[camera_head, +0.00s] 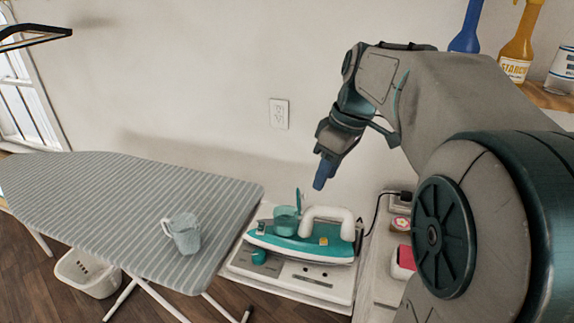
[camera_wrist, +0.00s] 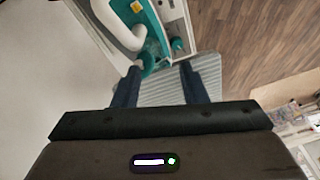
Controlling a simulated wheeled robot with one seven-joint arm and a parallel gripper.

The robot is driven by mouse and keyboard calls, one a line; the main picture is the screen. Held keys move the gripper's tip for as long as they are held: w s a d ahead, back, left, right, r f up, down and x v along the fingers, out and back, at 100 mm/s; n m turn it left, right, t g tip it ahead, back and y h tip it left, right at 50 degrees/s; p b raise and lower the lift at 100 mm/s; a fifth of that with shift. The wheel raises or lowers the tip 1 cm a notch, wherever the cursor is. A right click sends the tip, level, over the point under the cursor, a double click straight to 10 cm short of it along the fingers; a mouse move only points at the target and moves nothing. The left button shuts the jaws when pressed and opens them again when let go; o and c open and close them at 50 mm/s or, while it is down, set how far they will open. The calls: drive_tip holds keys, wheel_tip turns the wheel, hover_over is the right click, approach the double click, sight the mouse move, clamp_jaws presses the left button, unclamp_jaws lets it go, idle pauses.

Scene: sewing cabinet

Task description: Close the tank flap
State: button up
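The iron (camera_head: 300,243) is teal and white with a white handle (camera_head: 335,213), resting on a flat white and grey stand. Its translucent teal tank (camera_head: 286,222) sits beside the handle. The thin teal flap (camera_head: 299,198) stands upright, open, at the tank. My gripper (camera_head: 323,180) points down above the iron, just right of the flap and apart from it. In the wrist view my gripper (camera_wrist: 158,74) has its two dark blue fingers spread with nothing held. The iron's body (camera_wrist: 155,25) shows there beyond the fingers. The flap's outline is unclear in that view.
A striped ironing board (camera_head: 120,200) lies left of the iron, with a clear measuring cup (camera_head: 183,234) near its edge. A white basket (camera_head: 88,272) is below. A black cord (camera_head: 377,212) runs right of the iron. Bottles stand on a shelf (camera_head: 545,95) at upper right.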

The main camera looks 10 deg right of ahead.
drive_tip(key=w+d+r+n+y, duration=0.2)
drive_tip(key=w+d+r+n, duration=0.15)
drive_tip(key=w+n, duration=0.2)
drive_tip(key=shift+g, duration=0.3)
drive_tip(key=x, duration=1.3)
drive_tip(key=shift+w+d+f, duration=0.2)
drive_tip(key=shift+w+f, duration=0.15)
drive_tip(key=shift+f, duration=0.05)
drive_tip(key=shift+c, duration=0.3)
clamp_jaws()
